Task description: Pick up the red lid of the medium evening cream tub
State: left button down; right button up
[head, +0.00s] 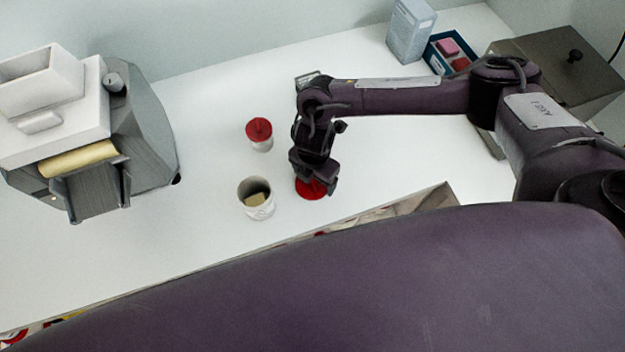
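A red lid (309,194) lies low at the white table, directly under my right gripper (316,187), which points down and partly covers it. Whether the fingers are closed on the lid or open around it cannot be told. An open white tub (257,211) with something yellowish inside stands to the left of the lid. A smaller tub (262,145) with a red lid on it (259,129) stands behind the open tub. My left gripper is not in view.
A grey and white machine (148,130) stands at the left. At the back right are a pale blue-grey box (410,32), a dark blue tray (432,58) with pink and red blocks, and a dark box with a knob (540,60).

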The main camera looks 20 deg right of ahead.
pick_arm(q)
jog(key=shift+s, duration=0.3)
